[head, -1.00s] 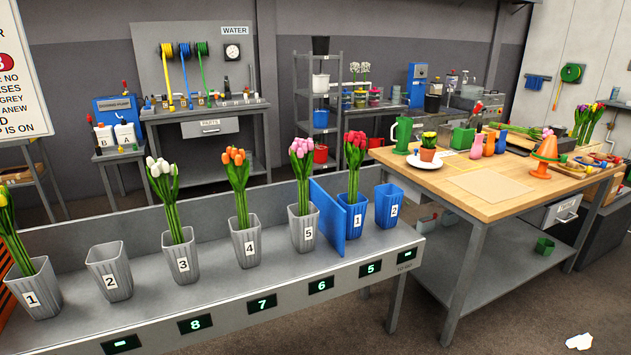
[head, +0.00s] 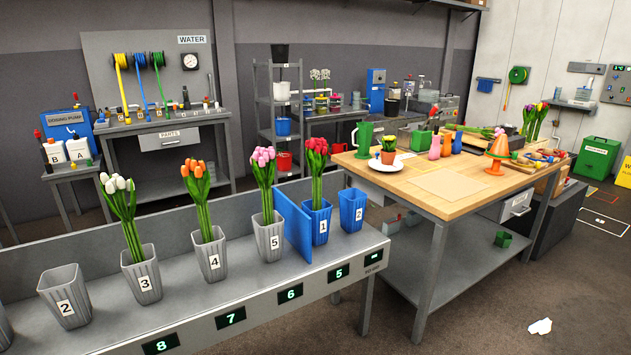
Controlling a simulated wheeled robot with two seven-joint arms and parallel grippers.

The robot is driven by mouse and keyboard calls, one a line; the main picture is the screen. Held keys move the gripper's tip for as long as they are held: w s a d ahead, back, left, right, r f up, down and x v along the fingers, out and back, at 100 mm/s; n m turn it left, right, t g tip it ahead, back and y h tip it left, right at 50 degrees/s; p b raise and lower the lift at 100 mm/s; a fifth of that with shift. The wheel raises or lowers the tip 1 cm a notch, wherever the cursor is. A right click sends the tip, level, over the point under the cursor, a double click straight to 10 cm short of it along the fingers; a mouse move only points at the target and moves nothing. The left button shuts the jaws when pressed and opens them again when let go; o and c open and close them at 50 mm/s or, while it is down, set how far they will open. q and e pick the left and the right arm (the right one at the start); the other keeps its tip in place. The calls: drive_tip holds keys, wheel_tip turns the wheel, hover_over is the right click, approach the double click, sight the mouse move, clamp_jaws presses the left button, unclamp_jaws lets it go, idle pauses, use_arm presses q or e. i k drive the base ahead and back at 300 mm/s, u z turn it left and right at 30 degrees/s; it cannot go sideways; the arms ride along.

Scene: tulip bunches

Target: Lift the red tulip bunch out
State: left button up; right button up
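The red tulip bunch (head: 316,162) stands upright in the blue vase numbered 1 (head: 317,222) near the right end of the grey bench, in the head view. Its green stems show above the rim; their lower ends are hidden inside the vase. A blue divider panel (head: 292,226) stands just left of it, and an empty-looking blue vase numbered 2 (head: 353,210) is to its right. Neither of my grippers is in view.
Grey vases hold pink (head: 264,170), orange (head: 197,184) and white tulips (head: 120,200); grey vase 2 (head: 65,298) looks empty. A wooden-topped table (head: 450,205) stands right of the bench. Dark floor in front is mostly clear, with a white scrap (head: 540,326).

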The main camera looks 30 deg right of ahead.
sight(317, 149)
drive_tip(key=z, duration=0.35)
drive_tip(key=i, duration=0.5)
drive_tip(key=z, duration=0.35)
